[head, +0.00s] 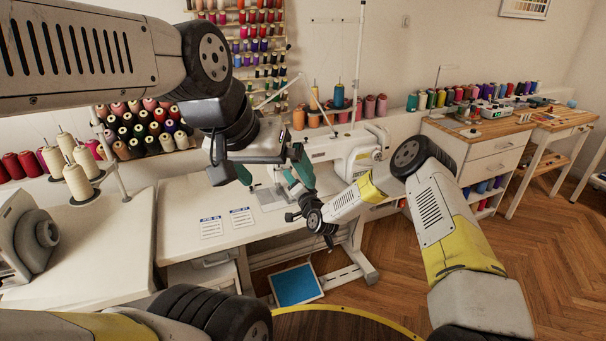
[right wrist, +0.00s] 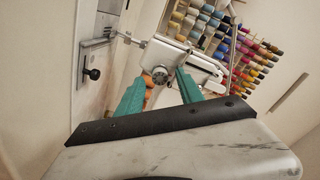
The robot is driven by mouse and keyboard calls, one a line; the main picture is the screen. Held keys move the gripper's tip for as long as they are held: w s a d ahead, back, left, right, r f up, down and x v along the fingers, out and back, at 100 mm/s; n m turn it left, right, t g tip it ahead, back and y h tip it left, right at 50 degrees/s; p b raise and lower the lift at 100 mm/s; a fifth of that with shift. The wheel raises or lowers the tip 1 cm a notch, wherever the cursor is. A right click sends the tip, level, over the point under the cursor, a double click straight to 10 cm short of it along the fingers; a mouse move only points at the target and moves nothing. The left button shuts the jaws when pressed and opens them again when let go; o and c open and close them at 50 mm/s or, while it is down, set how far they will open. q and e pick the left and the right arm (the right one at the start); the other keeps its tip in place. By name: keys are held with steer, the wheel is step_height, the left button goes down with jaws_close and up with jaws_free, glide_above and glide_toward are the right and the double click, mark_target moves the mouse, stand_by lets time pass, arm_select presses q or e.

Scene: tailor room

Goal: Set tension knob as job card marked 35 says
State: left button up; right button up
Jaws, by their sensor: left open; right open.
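The white sewing machine (head: 345,150) stands on the white table. In the right wrist view a round ribbed grey knob (right wrist: 160,75), which looks like the tension knob, is on the machine's end. My right gripper (right wrist: 160,80) is open, with its teal fingertips apart on either side of the knob in the picture; I cannot tell if they touch it. In the head view the knob is hidden behind the grippers. My left gripper (head: 272,170) is open and empty above the table in front of the machine. Two job cards (head: 211,227) (head: 241,217) lie flat on the table; their print is too small to read.
Thread cones (head: 78,180) stand at left, by a grey machine (head: 30,240). Thread racks (head: 260,40) cover the back wall. A wooden-topped cabinet (head: 480,130) stands right. A blue pedal (head: 296,285) is under the table. The table front near the cards is clear.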

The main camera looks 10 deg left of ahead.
jaws_close()
steer(key=shift+n, duration=0.3)
steer(key=shift+a+n, duration=0.15)
steer(key=shift+n, duration=7.45)
